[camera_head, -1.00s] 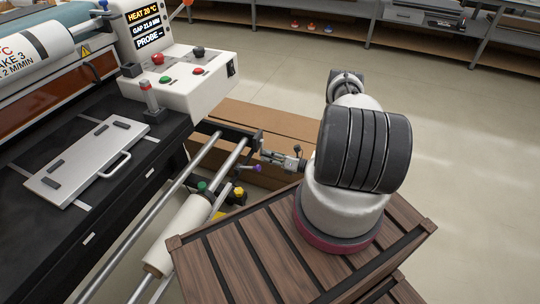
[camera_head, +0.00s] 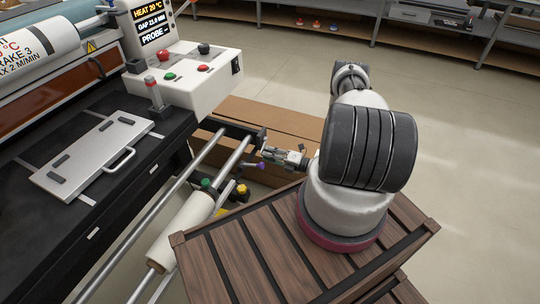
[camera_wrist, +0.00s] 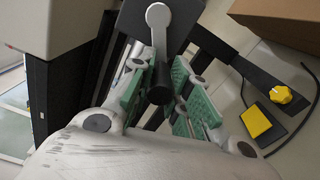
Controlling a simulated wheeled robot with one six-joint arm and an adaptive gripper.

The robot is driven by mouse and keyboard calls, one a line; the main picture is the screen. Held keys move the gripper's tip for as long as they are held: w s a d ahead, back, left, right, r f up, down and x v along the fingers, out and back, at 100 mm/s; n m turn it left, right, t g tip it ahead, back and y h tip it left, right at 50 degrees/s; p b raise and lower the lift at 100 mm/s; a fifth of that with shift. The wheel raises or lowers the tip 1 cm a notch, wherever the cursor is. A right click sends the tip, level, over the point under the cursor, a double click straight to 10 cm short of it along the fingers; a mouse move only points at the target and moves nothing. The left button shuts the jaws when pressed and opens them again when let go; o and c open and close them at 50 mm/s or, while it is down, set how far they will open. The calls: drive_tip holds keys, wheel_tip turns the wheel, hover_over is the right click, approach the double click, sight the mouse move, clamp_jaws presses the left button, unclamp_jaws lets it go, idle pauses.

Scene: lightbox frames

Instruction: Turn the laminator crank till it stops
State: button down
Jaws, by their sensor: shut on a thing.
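The laminator (camera_head: 190,84) stands at the left, with a white control box and a dark bed. In the wrist view, the crank arm (camera_wrist: 158,28) is a light grey bar with a round end. It runs down to a black handle (camera_wrist: 160,82). My gripper (camera_wrist: 164,78), with green pads, is shut on this handle, one pad on either side. In the head view, my gripper (camera_head: 284,157) is at the laminator's near right end, beside the metal rails. The crank is too small there to make out clearly.
A slatted wooden crate (camera_head: 240,260) is below my arm. A cardboard box (camera_head: 270,118) lies behind my gripper. A white roll (camera_head: 180,232) hangs between the rails. A yellow knob (camera_wrist: 281,95) and a yellow pedal (camera_wrist: 255,121) are to the right. Open floor is at the right.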

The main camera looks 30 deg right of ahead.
drive_tip(key=shift+w+d+r, duration=0.15)
drive_tip(key=c, duration=1.5)
unclamp_jaws()
drive_tip(key=shift+o, duration=1)
drive_tip(key=v, duration=1.2)
